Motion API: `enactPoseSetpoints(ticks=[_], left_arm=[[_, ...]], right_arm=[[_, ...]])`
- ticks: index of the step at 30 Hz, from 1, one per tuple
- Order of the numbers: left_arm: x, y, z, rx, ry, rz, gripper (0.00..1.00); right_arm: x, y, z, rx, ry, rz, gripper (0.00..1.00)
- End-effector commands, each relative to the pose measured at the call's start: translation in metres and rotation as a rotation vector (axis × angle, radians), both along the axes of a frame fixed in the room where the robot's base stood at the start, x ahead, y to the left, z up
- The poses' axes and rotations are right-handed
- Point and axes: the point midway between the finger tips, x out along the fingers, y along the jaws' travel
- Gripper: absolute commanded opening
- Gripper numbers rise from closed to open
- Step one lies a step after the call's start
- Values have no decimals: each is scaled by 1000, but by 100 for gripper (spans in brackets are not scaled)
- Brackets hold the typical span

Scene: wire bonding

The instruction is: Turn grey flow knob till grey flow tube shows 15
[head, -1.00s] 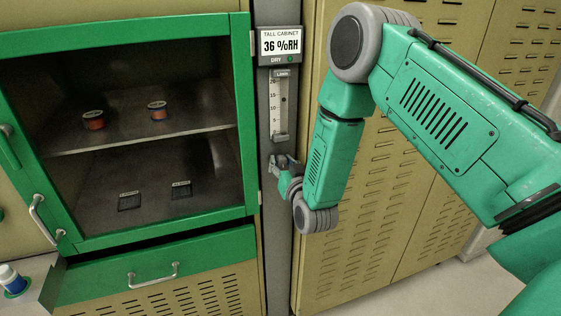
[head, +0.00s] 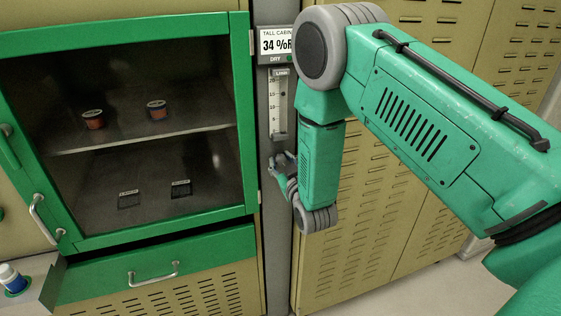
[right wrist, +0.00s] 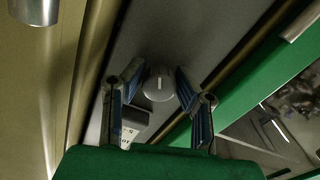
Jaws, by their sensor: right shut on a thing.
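The grey flow tube (head: 278,106) is set upright in the narrow grey column beside the glass-fronted cabinet. Its numbered scale shows in the head view, but the float's reading is too small to tell. Below the tube, my right gripper (head: 282,163) reaches to the column. In the right wrist view the round grey flow knob (right wrist: 159,84), with a light line on its face, sits between the fingers of my right gripper (right wrist: 157,98), which is shut on it. In the head view the gripper hides the knob. My left gripper is not in view.
The green-framed cabinet (head: 150,236) on the left holds spools and dark trays on shelves. An open drawer (head: 155,268) juts out below it. Louvred doors (head: 365,240) stand at right.

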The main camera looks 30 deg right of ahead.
Motion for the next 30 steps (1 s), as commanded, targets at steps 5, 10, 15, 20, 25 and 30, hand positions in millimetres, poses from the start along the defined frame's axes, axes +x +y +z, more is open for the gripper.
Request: enactPoseSetpoints(ticks=[5, 10, 15, 20, 25, 30], left_arm=[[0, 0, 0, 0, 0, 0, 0], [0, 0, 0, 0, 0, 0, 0], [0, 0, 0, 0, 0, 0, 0], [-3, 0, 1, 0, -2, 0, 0], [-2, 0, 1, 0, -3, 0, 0], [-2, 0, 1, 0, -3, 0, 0]], right_arm=[[-4, 1, -8, 4, 21, 2, 0], [-3, 1, -6, 4, 17, 2, 47], [-2, 1, -4, 3, 10, 2, 47], [-5, 2, -3, 3, 7, 2, 47], [-27, 7, -3, 3, 11, 2, 47], [-64, 16, -4, 2, 13, 2, 47]])
